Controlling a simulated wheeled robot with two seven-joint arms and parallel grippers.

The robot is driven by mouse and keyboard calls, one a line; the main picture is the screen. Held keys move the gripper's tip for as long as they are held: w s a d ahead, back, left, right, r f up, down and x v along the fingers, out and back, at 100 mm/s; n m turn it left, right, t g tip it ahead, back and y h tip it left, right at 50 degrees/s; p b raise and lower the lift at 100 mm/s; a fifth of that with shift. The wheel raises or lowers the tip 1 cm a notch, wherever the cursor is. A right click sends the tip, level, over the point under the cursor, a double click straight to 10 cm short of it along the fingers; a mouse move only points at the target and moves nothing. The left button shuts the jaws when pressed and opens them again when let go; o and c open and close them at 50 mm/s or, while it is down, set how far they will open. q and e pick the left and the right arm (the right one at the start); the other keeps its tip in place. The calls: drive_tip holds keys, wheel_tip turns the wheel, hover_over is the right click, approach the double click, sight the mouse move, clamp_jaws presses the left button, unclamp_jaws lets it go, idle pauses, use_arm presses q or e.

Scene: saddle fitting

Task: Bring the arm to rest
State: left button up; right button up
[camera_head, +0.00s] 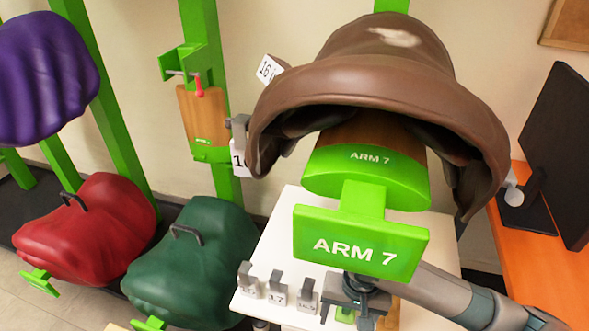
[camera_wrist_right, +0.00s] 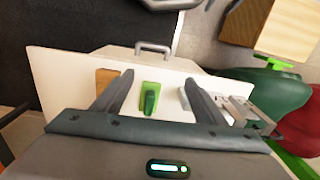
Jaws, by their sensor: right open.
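My right arm (camera_head: 440,294) comes in from the lower right in the head view. Its gripper (camera_head: 352,308) is over the white table top (camera_head: 262,255), just below the green ARM 7 plate (camera_head: 361,245). In the right wrist view the two fingers of the gripper (camera_wrist_right: 158,92) stand apart. A small green piece (camera_wrist_right: 150,98) shows between them; I cannot tell how far below the fingers it is. Nothing is clamped in the jaws. My left gripper is in neither view.
A brown saddle (camera_head: 400,85) sits on the ARM 7 support above the table. Several grey numbered gauges (camera_head: 277,290) stand left of the gripper. Red (camera_head: 90,230) and green (camera_head: 190,265) saddles are at left, a purple one (camera_head: 42,75) higher. A monitor (camera_head: 560,150) stands right.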

drive_tip(key=s+a+f+n+t+y, duration=0.2)
drive_tip(key=s+a+f+n+y, duration=0.1)
drive_tip(key=s+a, duration=0.15)
drive_tip(key=s+d+f+n+t+h, duration=0.1)
drive_tip(key=s+d+f+h, duration=0.15)
drive_tip(key=s+d, duration=0.45)
drive_tip(key=s+d+f+n+h, duration=0.1)
drive_tip(key=s+d+f, duration=0.3)
drive_tip(key=d, duration=0.5)
drive_tip(key=w+a+f+t, duration=0.1)
drive_tip(key=w+a+f, duration=0.1)
drive_tip(key=f, duration=0.7)
drive_tip(key=w+a+f+t, duration=0.1)
drive_tip(key=w+f, duration=0.2)
drive_tip(key=f, duration=0.6)
drive_tip(key=s+a+f, duration=0.1)
drive_tip(key=f, duration=0.6)
drive_tip(key=s+a+f+t+y, duration=0.1)
drive_tip(key=s+f, duration=0.1)
drive_tip(key=f, duration=0.6)
drive_tip(key=shift+a+f+t, duration=0.2)
drive_tip(key=shift+a+t, duration=0.1)
drive_tip(key=shift+y, duration=0.25)
